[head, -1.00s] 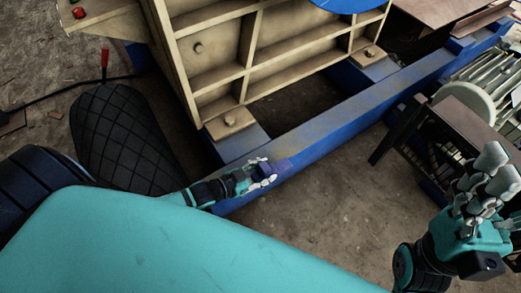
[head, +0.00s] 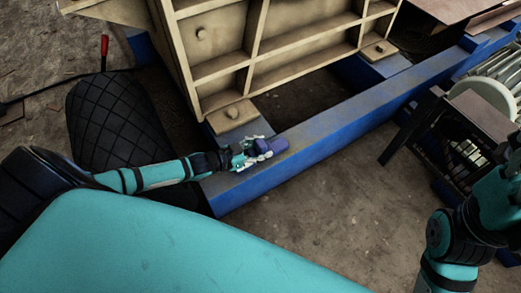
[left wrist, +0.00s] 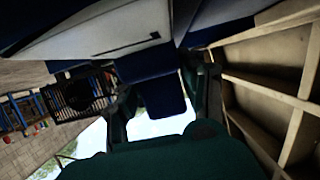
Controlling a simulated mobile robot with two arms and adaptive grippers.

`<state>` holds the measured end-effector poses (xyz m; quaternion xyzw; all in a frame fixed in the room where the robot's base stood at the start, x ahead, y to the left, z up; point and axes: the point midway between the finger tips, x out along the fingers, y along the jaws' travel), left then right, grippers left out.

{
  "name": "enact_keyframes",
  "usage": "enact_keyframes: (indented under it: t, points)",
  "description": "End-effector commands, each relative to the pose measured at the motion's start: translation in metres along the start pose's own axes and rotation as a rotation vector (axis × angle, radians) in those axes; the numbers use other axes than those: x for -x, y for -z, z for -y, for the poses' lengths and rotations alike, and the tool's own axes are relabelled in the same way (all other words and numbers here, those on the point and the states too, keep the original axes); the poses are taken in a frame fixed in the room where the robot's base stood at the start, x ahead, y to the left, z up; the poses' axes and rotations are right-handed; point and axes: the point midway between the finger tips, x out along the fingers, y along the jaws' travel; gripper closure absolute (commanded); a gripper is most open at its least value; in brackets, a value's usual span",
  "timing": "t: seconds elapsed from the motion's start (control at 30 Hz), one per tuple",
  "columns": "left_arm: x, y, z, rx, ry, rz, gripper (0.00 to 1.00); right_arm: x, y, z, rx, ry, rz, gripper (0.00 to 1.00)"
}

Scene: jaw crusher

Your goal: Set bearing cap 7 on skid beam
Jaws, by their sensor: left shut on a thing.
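Bearing cap 7, a small purple-blue block (head: 275,146), is at the fingertips of my left gripper (head: 260,148). My left gripper is shut on it. In the left wrist view the cap shows as a dark blue block (left wrist: 162,95) between the two fingers. The skid beam (head: 345,120) is the long blue beam running from lower left to upper right in the head view. The cap appears over the near part of its top face; I cannot tell whether it touches. My right arm is at the right edge, with its gripper out of view.
The ribbed cream crusher frame (head: 235,60) stands just behind the beam, with a bolted foot (head: 232,115) close to my left gripper. A dark rack or table (head: 470,120) stands at the right. The dirt floor (head: 330,200) before the beam is clear.

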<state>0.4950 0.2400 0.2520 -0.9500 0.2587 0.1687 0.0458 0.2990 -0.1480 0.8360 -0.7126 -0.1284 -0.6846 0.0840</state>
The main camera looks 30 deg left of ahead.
Motion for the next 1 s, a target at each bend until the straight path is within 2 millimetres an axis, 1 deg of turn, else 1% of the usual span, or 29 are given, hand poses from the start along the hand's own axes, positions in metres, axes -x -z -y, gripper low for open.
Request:
enact_keyframes:
  t: [0.03,0.23,0.27,0.43,0.67,0.77,0.8,0.9,1.0]
  points:
    - [0.000,0.004,0.000,-0.001,0.000,-0.006,1.00,-0.001,0.000,0.000,0.000,0.000,0.001,0.24]
    - [-0.001,0.001,0.000,0.000,0.000,-0.006,1.00,0.000,0.000,0.000,0.000,0.001,-0.002,0.24]
    - [-0.001,-0.002,0.000,0.000,0.000,0.000,0.57,-0.001,0.000,0.000,0.000,0.002,-0.004,0.24]
    - [-0.001,-0.001,0.000,0.000,0.000,0.000,0.35,-0.002,0.000,0.000,0.000,0.002,-0.004,0.24]
    - [0.000,-0.001,0.000,0.000,0.000,0.000,0.35,-0.002,0.000,0.000,0.000,0.002,-0.004,0.24]
    - [0.003,0.002,0.000,0.000,0.000,0.001,0.35,-0.005,0.001,0.000,0.000,0.002,-0.007,0.24]
    - [0.008,0.002,-0.001,0.001,0.000,0.003,0.35,-0.008,0.002,0.000,0.000,0.002,-0.010,0.24]
    - [0.024,0.004,-0.001,0.002,0.000,0.005,0.35,0.002,0.000,-0.001,-0.005,-0.016,0.039,0.24]
    - [0.042,0.004,-0.001,0.001,0.000,0.005,0.35,0.006,0.001,-0.002,-0.008,-0.027,0.067,0.24]
